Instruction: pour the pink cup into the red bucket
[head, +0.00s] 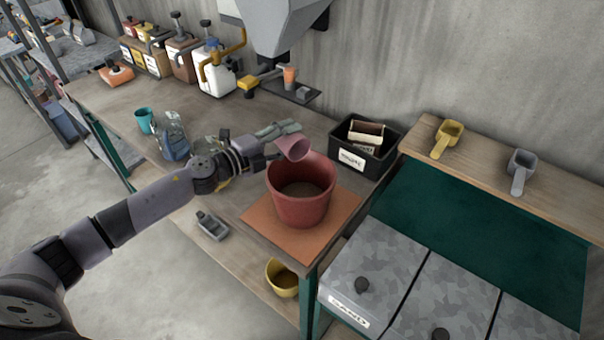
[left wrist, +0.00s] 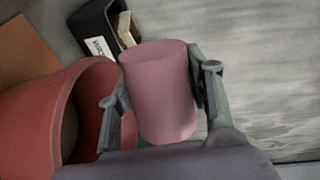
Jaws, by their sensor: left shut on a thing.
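The pink cup (head: 293,147) is held in my left gripper (head: 277,141), which is shut on it. In the head view the cup is tilted, just above the back left rim of the red bucket. The red bucket (head: 300,208) stands upright on an orange mat (head: 257,222) and has brownish material inside. In the left wrist view the pink cup (left wrist: 160,95) sits between the two fingers (left wrist: 160,90), with the red bucket (left wrist: 40,110) close beside it at the left. The inside of the cup is hidden. My right gripper is not in view.
A black bin (head: 371,158) stands behind and right of the bucket. A yellow scoop (head: 446,139) and grey scoop (head: 521,170) lie on the right shelf. A teal cup (head: 145,121) and clear jug (head: 172,135) stand left, beside my arm. A dispenser (head: 278,22) hangs above.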

